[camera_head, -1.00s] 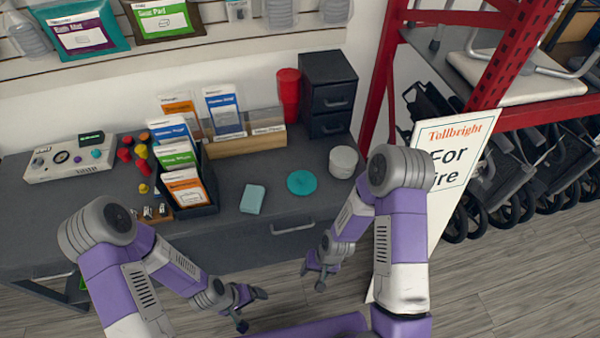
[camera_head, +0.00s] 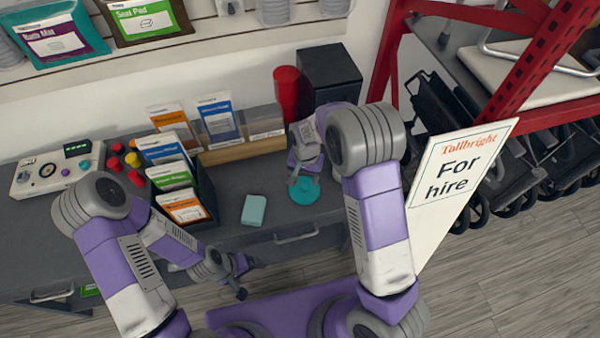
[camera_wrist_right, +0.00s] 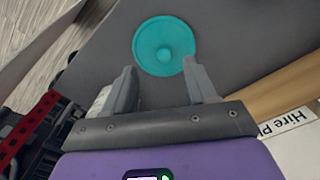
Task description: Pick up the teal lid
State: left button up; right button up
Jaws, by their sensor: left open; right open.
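The teal lid (camera_head: 304,191) is a round disc with a small central knob, lying flat on the dark grey counter (camera_head: 240,233). It also shows in the right wrist view (camera_wrist_right: 163,46), just beyond the fingertips. My right gripper (camera_wrist_right: 160,80) is open and empty, its two fingers spread on either side of the near edge of the lid. In the head view my right gripper (camera_head: 304,178) reaches over the back of the lid and partly hides it. My left gripper (camera_head: 243,278) is open and empty in front of the counter.
A pale teal block (camera_head: 254,210) lies left of the lid. A black brochure rack (camera_head: 200,200), a wooden card holder (camera_head: 240,147), a red cup (camera_head: 287,92) and a black drawer unit (camera_head: 328,77) stand around it. A "For hire" sign (camera_head: 455,180) stands at right.

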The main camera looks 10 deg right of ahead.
aim_at(304, 186)
jog(key=shift+w+f+b, duration=0.15)
jog(key=shift+w+f, duration=0.05)
jog(key=shift+f, duration=0.4)
jog(key=shift+w+f+b, duration=0.15)
jog(key=shift+w+f, duration=0.05)
jog(key=shift+f, duration=0.4)
jog(key=shift+s+f, duration=0.15)
jog(key=shift+f, duration=0.05)
jog(key=f, duration=0.1)
jog(key=f+b, duration=0.1)
jog(key=f, duration=0.3)
jog(key=shift+w, duration=0.3)
pick_arm(q)
jog(key=shift+w+f, duration=0.25)
jog(key=shift+f, duration=0.65)
pick_arm(e)
jog(key=shift+r, duration=0.15)
grip_shut()
